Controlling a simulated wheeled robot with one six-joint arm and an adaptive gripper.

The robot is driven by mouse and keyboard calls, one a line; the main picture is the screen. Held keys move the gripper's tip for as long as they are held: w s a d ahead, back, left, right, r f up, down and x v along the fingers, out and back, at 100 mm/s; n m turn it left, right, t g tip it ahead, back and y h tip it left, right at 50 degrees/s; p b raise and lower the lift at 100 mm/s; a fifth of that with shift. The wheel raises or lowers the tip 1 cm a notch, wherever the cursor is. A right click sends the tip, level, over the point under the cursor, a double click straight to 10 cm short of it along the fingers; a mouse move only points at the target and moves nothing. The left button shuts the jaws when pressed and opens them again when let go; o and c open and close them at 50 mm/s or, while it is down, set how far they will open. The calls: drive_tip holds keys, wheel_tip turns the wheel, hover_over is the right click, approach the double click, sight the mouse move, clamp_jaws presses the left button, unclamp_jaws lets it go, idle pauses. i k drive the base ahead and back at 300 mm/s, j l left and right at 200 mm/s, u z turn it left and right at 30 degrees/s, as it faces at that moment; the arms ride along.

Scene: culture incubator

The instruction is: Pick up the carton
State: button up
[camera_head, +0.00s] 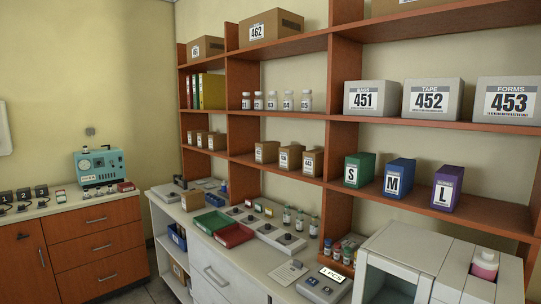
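Several boxes could be the carton, and I cannot tell which one is meant. Brown cartons marked 461 (206,48) and 462 (271,27) stand on the top shelf. Three small brown cartons (288,158) stand in the middle bay, one marked 443. Three more small brown cartons (202,139) stand in the left bay. Grey boxes marked 451 (371,99), 452 (433,99) and 453 (507,100) sit on the right shelf. My gripper is not in view.
Green S (359,170), blue M (399,180) and purple L (447,188) boxes stand below the grey boxes. A white unit (455,270) with a pink-filled container fills the lower right. The counter (262,258) holds trays and bottles. A teal device (100,166) stands left.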

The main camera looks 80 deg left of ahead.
sight(266, 152)
drive_tip(key=i+j+z, duration=0.1)
drive_tip(key=j+z, duration=0.3)
drive_tip(key=j, duration=0.5)
drive_tip(key=j+z, duration=0.4)
drive_tip(key=j, duration=0.5)
drive_tip(key=k+j+z, duration=0.1)
drive_tip(key=j+z, duration=0.3)
drive_tip(key=j, duration=0.5)
drive_tip(key=k+j, duration=0.45)
drive_tip(key=k, duration=0.15)
drive_tip(key=k+j+u, duration=0.1)
drive_tip(key=k, duration=0.35)
drive_tip(key=k+j+u, duration=0.15)
drive_tip(key=k+j, duration=0.15)
drive_tip(key=k, duration=0.15)
drive_tip(key=k+j+u, duration=0.1)
drive_tip(key=k+j, duration=0.15)
drive_tip(key=k, duration=0.15)
